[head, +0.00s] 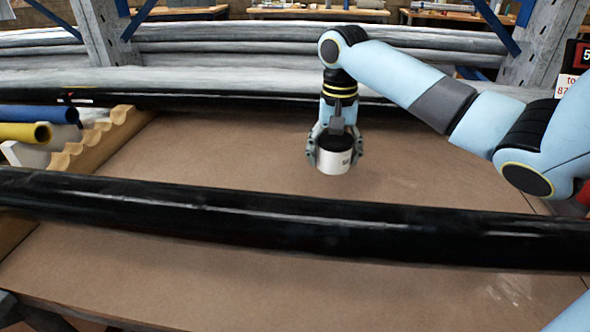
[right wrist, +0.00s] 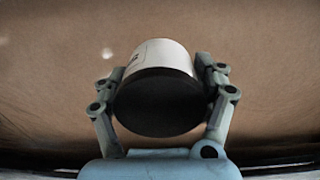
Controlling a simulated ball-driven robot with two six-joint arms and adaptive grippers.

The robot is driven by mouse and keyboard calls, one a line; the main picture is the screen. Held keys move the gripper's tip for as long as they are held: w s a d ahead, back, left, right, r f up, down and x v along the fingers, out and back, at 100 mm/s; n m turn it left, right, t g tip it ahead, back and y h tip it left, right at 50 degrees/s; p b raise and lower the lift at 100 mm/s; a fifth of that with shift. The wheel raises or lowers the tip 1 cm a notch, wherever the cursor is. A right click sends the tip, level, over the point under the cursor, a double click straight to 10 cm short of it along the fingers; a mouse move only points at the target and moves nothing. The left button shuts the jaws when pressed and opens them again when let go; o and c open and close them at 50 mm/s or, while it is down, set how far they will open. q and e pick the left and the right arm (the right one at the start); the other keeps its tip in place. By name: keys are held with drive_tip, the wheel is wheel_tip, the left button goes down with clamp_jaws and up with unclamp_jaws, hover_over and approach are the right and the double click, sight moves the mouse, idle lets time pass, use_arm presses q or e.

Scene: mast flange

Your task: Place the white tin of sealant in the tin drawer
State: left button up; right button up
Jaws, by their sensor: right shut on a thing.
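The white tin of sealant (head: 334,160) has a dark lid and dark lettering on its side. My right gripper (head: 336,157) is shut on it, one finger on each side, over the brown table top. The tin also shows between the fingers in the right wrist view (right wrist: 165,58), its dark lid facing the camera. I cannot tell how far the tin is above the table. My left gripper is not in view. I see no drawer in either view.
A long black pipe (head: 300,228) crosses in front of the tin. Another black pipe (head: 230,98) runs behind. A notched wooden rack (head: 95,138) with blue (head: 45,114) and yellow (head: 25,132) tubes is at left. The brown table (head: 200,165) between the pipes is clear.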

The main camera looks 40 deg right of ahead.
drive_tip(key=b, duration=0.1)
hover_over(300, 188)
drive_tip(key=f, duration=0.2)
drive_tip(key=s+f, duration=0.1)
drive_tip(key=shift+d+f, duration=0.2)
drive_tip(key=shift+f, duration=0.2)
drive_tip(key=shift+w+a+f, duration=0.15)
drive_tip(key=shift+w+f, duration=0.4)
drive_tip(key=shift+f, duration=0.05)
wheel_tip(300, 188, down, 3)
drive_tip(key=shift+f+b, duration=0.2)
drive_tip(key=shift+b, duration=0.2)
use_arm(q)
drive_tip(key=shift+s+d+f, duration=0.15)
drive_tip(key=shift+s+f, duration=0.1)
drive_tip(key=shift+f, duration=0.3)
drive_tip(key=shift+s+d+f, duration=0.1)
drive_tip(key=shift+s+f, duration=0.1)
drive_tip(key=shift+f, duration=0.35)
use_arm(e)
drive_tip(key=shift+f, duration=0.1)
drive_tip(key=o, duration=1.1)
drive_tip(key=shift+c, duration=0.2)
drive_tip(key=o, duration=0.4)
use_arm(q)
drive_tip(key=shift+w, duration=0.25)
